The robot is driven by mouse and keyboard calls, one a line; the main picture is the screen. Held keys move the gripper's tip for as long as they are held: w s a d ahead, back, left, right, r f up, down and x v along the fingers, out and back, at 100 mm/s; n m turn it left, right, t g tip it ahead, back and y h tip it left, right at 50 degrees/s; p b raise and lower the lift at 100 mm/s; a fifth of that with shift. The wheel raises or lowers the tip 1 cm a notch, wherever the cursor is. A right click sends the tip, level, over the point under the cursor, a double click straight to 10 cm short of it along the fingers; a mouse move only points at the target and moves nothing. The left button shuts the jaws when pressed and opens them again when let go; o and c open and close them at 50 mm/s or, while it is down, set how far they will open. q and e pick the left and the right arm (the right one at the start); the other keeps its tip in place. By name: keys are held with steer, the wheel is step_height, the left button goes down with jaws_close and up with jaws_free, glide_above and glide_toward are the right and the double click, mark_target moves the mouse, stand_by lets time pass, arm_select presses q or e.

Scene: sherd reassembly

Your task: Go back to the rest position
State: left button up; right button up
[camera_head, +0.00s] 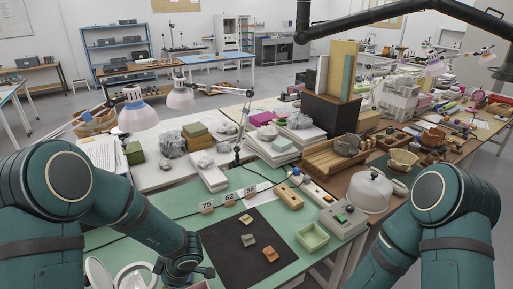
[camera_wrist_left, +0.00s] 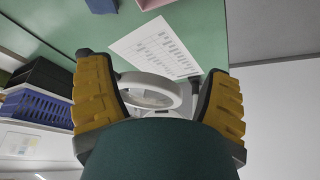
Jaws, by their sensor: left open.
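My left gripper (camera_wrist_left: 154,66) shows in the left wrist view with its two yellow-padded fingers wide apart and nothing gripped between them. A pale ring-shaped thing (camera_wrist_left: 152,82) lies beyond the fingers, partly hidden by my own wrist. In the head view my left arm reaches down to the bottom edge, left of the dark mat (camera_head: 222,252); its fingers are not clear there. On the mat lie a pale sherd (camera_head: 246,219), a grey-tan sherd (camera_head: 249,239) and an orange-brown sherd (camera_head: 270,254), apart from one another. My right arm is at the right; its gripper is out of view.
Number tags (camera_head: 228,198) stand behind the mat on the green table. A light green tray (camera_head: 312,237), a switch box (camera_head: 343,220) and a white domed pot (camera_head: 371,190) stand to its right. A printed sheet (camera_wrist_left: 155,47) lies beyond my left gripper.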

arm_select(q)
steer(key=d+f+m+t+h+b, duration=0.1)
steer(key=d+f+m, duration=0.1)
steer(key=f+m, duration=0.1)
steer(key=s+d+f+m+t+h+b, duration=0.1)
steer(key=d+f+m+b, duration=0.1)
steer(key=f, duration=0.3)
steer(key=d+f+m+h+b, duration=0.1)
steer(key=d+f+m+h, duration=0.1)
steer(key=f+m, duration=0.1)
steer(key=shift+s+f+m+t+b, duration=0.3)
steer(key=shift+f+t+b, duration=0.1)
steer(key=shift+f, duration=0.1)
steer(key=s+d+f+m+g+h+b, duration=0.2)
steer(key=s+d+f+m+h, duration=0.3)
steer(key=s, duration=0.5)
steer(key=d+m+b, duration=0.1)
steer(key=d+m, duration=0.1)
steer(key=shift+d+f, duration=0.35)
steer(key=shift+d, duration=0.05)
arm_select(e)
step_height(320, 180, down, 9)
steer(key=s, duration=0.1)
steer(key=shift+s+a+g, duration=0.25)
steer(key=shift+a+g, duration=0.05)
arm_select(q)
steer(key=shift+o, duration=0.3)
